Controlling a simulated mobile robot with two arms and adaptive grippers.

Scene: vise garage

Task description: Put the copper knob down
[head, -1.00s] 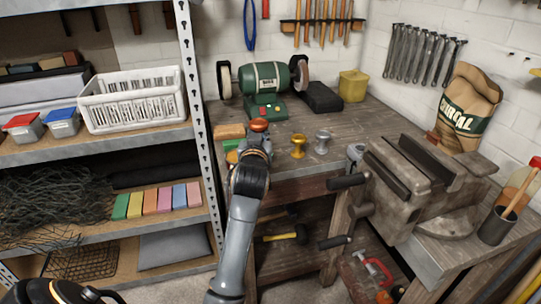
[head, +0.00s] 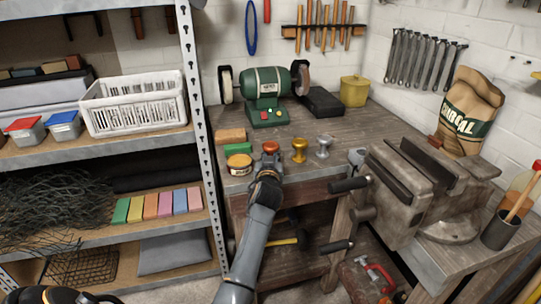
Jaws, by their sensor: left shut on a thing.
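The copper knob (head: 270,147) is at the front of the wooden workbench (head: 345,134), in a row with a gold knob (head: 299,150) and a silver knob (head: 323,146) to its right. My left gripper (head: 269,161) reaches in from below and is shut on the copper knob, hiding its lower part. I cannot tell whether the knob's base touches the bench top. The knob looks upright. My right gripper is not in view.
A bench grinder (head: 266,88) stands at the back. A vise (head: 410,185) is to the right.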

